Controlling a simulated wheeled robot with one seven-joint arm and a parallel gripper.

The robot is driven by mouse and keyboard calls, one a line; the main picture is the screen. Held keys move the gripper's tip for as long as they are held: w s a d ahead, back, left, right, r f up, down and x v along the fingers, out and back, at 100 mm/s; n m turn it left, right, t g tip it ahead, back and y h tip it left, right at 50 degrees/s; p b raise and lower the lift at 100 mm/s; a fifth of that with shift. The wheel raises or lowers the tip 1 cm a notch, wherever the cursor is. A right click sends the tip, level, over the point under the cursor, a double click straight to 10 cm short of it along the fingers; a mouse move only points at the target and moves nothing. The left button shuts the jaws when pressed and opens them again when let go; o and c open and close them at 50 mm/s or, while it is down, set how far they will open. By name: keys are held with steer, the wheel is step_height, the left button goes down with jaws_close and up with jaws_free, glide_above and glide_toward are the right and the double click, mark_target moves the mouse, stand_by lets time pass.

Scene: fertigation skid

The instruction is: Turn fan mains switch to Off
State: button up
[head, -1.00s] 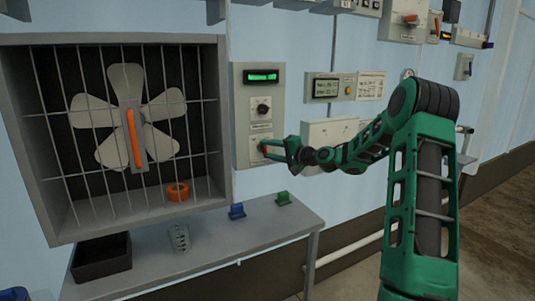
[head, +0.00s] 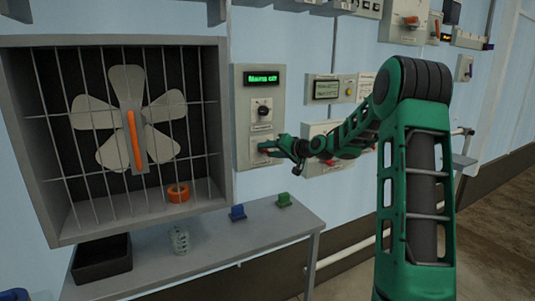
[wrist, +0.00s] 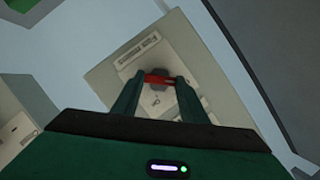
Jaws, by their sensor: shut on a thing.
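The fan mains switch is a red handle (wrist: 157,79) on a dark hub. It sits on a pale plate (wrist: 115,70) labelled FAN MAINS in the wrist view. My gripper (wrist: 160,84) is shut on the red handle, one finger at each end. In the head view my gripper (head: 268,148) is at the lower part of the grey control panel (head: 240,125) and hides most of the switch. The display (head: 263,79) at the panel's top is dark with green text that seems to read "Mains off". A dark knob (head: 262,110) sits below it.
A caged fan (head: 130,120) with an orange strip is left of the panel. A shelf (head: 215,240) below holds a blue block (head: 237,213), a green block (head: 284,200) and a black bin (head: 102,258). Another display box (head: 327,89) is close to my arm.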

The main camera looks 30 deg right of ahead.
steer(key=shift+s+f, duration=0.1)
steer(key=shift+f, duration=0.3)
steer(key=o, duration=1)
steer(key=shift+o, duration=0.2)
steer(key=shift+r, duration=0.15)
steer(key=v, duration=1)
steer(key=shift+s, duration=0.25)
